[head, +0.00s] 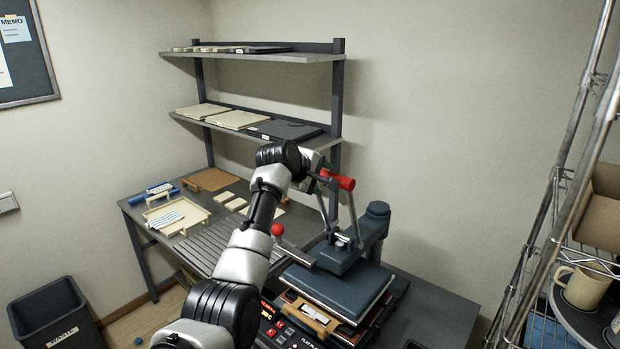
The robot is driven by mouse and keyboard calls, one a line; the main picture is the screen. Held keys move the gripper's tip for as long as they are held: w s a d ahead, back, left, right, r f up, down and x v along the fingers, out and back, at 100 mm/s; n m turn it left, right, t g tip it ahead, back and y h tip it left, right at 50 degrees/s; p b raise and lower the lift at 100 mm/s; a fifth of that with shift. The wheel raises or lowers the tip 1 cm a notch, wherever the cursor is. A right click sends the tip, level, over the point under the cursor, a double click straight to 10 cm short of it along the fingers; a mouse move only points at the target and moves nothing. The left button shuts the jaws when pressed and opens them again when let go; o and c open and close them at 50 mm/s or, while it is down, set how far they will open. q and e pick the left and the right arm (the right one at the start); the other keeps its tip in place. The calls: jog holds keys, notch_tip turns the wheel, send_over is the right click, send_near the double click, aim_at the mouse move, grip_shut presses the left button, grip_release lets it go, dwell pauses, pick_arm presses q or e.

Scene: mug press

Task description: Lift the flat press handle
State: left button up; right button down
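The flat press (378,222) stands on the bench at the lower middle, with a dark upper plate (345,285) over a lower base. Its handle is a red grip (338,180) across two metal bars that rise above the plate. One arm, which I take as my left, reaches up from the bottom left of centre. My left gripper (318,178) is at the left end of the red grip. Its fingers are small and partly hidden by the wrist, so I cannot tell whether they hold the grip. My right gripper is out of view.
A red ball knob (277,230) shows beside my arm. A bench (140,205) with trays runs left, under two shelves (250,55). A wire rack (560,190) with a cream mug (582,288) stands right. A dark bin (50,318) is at the lower left.

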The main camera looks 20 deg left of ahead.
pick_arm(q)
jog(key=b+v, duration=0.1)
jog(key=v, duration=0.3)
dwell(0.6)
jog(key=s+f+m+g+y+b, duration=0.1)
jog(key=s+f+m, duration=0.15)
jog(key=f, duration=1.25)
jog(key=s+f+m+g+y+b, duration=0.15)
jog(key=s+f, duration=0.25)
jog(key=f, duration=1)
jog(key=s+f+m+g+b, duration=0.1)
jog(key=s+f+g, duration=0.15)
jog(key=f, duration=1.25)
jog(key=s+f+m+g+b, duration=0.1)
jog(key=s+f+m+b, duration=0.15)
jog(key=s+f, duration=1.5)
jog(key=s+f+m+g, duration=0.1)
jog(key=s+f+m, duration=0.2)
jog(key=s, duration=1)
jog(key=s+f+m+g+y+b, duration=0.1)
jog(key=s+f+m, duration=0.2)
jog(key=s+f, duration=0.7)
jog(key=s+f+m+g, duration=0.1)
jog(key=s+f+m, duration=0.2)
jog(key=s, duration=1.4)
notch_tip(320, 180, down, 4)
jog(key=shift+s+d+r+g+b, duration=0.1)
jog(key=shift+s+d+g+b, duration=0.15)
jog(key=shift+d+g+b, duration=0.1)
